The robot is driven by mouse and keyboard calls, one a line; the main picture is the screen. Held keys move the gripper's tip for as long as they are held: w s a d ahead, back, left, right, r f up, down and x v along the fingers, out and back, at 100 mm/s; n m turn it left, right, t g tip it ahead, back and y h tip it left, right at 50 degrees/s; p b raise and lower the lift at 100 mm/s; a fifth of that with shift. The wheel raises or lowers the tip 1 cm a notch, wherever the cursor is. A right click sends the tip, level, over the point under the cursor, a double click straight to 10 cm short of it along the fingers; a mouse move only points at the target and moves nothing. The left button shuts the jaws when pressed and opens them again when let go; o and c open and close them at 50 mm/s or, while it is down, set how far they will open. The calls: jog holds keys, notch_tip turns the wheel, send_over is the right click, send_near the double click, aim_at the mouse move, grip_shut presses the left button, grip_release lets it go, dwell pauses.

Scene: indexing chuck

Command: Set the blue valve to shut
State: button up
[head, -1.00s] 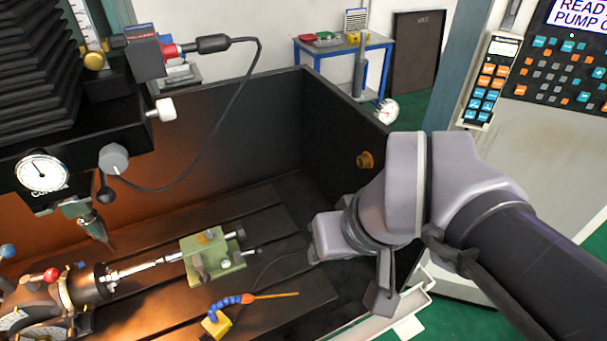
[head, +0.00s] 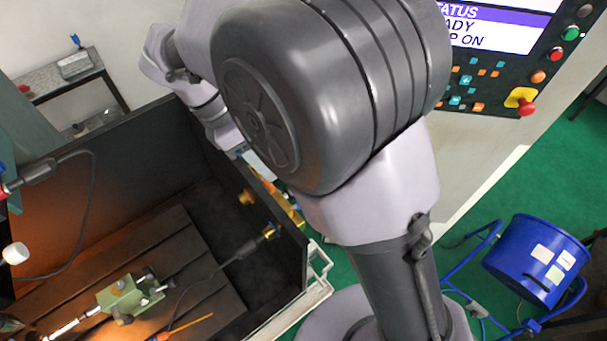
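I cannot make out a blue valve in the head view. The orange nozzle tip (head: 190,326) of the coolant hose shows at the bottom edge, and its blue segments are out of frame. My arm crosses the middle of the picture, with its large joint in front.
The black machine enclosure (head: 110,128) holds a slotted bed and a green vise (head: 128,298). Two brass fittings, one upper (head: 247,197) and one lower (head: 268,231), sit on its right wall. A control panel (head: 500,75) stands upper right, a blue drum (head: 535,260) lower right.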

jog(key=b+x, duration=0.1)
jog(key=x, duration=0.7)
jog(key=b+x, duration=0.2)
jog(key=x, duration=0.5)
jog(key=shift+w+d+f, duration=0.15)
jog(key=shift+d+f, duration=0.15)
jog(key=shift+d, duration=0.05)
grip_shut()
